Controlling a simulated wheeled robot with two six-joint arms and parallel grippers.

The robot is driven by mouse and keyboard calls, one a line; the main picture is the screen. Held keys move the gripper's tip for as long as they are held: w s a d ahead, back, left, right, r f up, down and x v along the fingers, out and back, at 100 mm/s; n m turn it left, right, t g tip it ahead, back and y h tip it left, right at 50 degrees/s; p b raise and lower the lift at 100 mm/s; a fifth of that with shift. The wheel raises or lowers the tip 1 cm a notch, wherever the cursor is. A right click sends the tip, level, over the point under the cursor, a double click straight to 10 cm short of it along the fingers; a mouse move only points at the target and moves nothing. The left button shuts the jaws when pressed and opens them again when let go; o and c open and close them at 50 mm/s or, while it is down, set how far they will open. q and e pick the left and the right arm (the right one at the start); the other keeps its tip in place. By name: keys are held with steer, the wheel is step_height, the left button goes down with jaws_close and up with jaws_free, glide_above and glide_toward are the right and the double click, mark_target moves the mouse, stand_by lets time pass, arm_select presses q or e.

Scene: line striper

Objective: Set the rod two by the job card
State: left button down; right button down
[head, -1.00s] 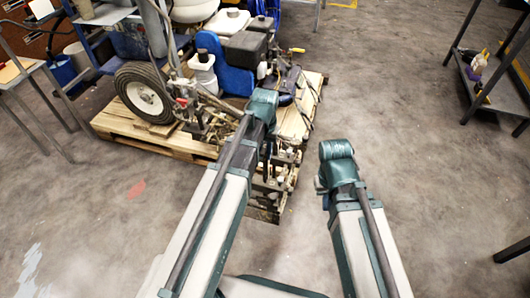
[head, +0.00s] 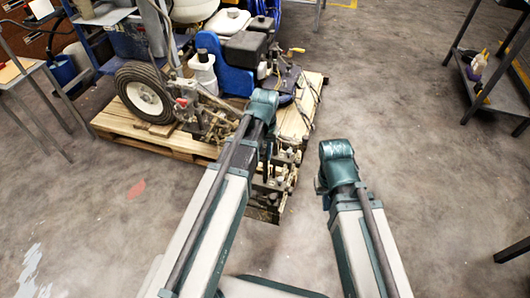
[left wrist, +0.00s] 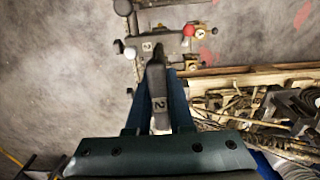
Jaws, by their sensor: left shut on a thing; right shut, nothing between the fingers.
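The line striper (head: 240,80) stands on a wooden pallet, with its rods and fittings at the near end. In the left wrist view a dark rod handle marked 2 (left wrist: 158,104) lies between the blue fingers of my left gripper (left wrist: 160,90), which is shut on it. A grey part marked 3 (left wrist: 147,47) sits just beyond it, with a red knob (left wrist: 189,31) to its right. In the head view my left gripper (head: 266,168) is over the striper's near end, largely hidden by the arm. My right gripper (head: 320,185) is shut, empty and mostly hidden under its wrist, right of the striper. I cannot make out a job card.
The wooden pallet (head: 155,141) extends under the striper. A small table (head: 25,70) stands at the left edge. A dark metal shelf (head: 500,95) stands at the right with a bottle on it. The concrete floor between striper and shelf is clear.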

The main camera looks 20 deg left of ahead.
mark_target(265, 163)
arm_select(q)
step_height(265, 163, down, 6)
steer(key=b, duration=0.6)
steer(key=shift+f, duration=0.1)
steer(key=c, duration=0.8)
jaws_free()
steer(key=shift+r, duration=0.25)
step_height(265, 163, up, 14)
steer(key=p, duration=1.4)
steer(key=shift+f, duration=0.15)
